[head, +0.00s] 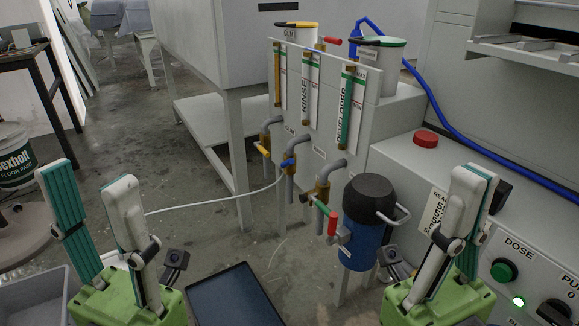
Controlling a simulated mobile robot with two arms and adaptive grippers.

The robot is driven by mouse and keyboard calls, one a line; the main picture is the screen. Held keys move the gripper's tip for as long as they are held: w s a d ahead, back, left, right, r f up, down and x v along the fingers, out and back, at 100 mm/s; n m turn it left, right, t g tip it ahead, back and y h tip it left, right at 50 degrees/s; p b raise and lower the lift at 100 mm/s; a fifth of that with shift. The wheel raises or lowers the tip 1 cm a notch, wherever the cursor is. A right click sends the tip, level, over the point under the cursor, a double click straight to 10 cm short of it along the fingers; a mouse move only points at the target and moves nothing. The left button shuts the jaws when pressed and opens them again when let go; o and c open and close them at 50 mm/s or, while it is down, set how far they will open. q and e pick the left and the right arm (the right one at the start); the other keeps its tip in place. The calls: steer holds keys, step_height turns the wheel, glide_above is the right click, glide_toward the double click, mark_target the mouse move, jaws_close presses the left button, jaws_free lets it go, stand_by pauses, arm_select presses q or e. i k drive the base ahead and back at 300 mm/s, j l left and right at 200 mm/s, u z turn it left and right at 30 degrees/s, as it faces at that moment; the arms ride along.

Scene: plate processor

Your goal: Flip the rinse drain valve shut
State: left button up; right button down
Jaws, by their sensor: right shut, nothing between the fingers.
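The rinse drain valve is the middle of three valves under the panel, with a small blue handle (288,163) on a grey drain pipe (296,146). The handle looks short from here, and I cannot tell if it is open or shut. The panel strip above reads RINSE (305,92). My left gripper (85,180) is open and empty in the left foreground, well apart from the valve. My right gripper (473,182) is shut and empty in the right foreground, also apart from the valve.
A thin white hose (210,204) crosses from the left. A dark tray (235,297) lies below.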

mark_target(288, 162)
steer(key=i+j+z, duration=0.1)
steer(key=j, duration=0.4)
steer(key=i+j, duration=0.1)
steer(key=j, duration=0.35)
steer(key=i+j+z, duration=0.15)
steer(key=j, duration=0.35)
